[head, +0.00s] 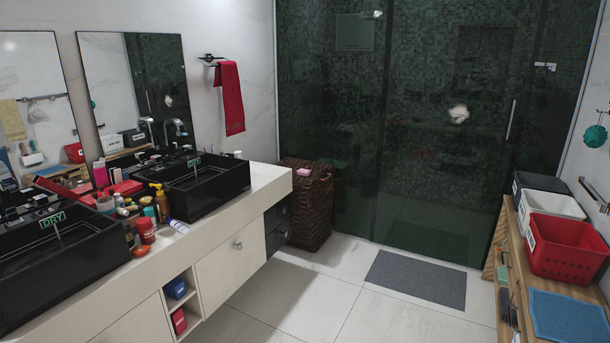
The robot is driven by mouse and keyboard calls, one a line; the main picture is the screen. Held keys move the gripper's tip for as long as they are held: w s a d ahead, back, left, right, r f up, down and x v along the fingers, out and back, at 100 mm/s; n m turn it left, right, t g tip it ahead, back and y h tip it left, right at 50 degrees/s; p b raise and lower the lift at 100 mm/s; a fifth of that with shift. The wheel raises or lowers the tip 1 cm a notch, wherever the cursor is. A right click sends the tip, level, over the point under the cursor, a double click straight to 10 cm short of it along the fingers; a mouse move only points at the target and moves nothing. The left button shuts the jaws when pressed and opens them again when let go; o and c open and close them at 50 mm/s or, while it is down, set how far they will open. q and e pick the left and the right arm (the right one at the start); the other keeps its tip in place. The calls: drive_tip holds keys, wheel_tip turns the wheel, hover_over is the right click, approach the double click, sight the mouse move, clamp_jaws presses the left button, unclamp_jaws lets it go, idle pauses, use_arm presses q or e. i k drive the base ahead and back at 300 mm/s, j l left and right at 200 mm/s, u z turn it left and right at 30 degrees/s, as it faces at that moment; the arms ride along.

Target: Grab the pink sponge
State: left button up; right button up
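A small pink block that looks like the pink sponge (303,172) lies on top of the dark brown wicker hamper (309,207). The hamper stands on the floor past the far end of the sink counter, beside the glass shower wall. The block is small in the head view and nothing covers it. Neither of my grippers shows in this view.
The white counter (232,208) with two black vessel sinks (200,188) and several bottles runs along the left. A wooden bench (510,290) with a red basket (565,247) stands at the right. A grey mat (416,279) lies on the otherwise clear tiled floor between them.

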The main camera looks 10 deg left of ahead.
sight(302, 172)
drive_tip(key=i+u, duration=0.15)
drive_tip(key=i, duration=2.55)
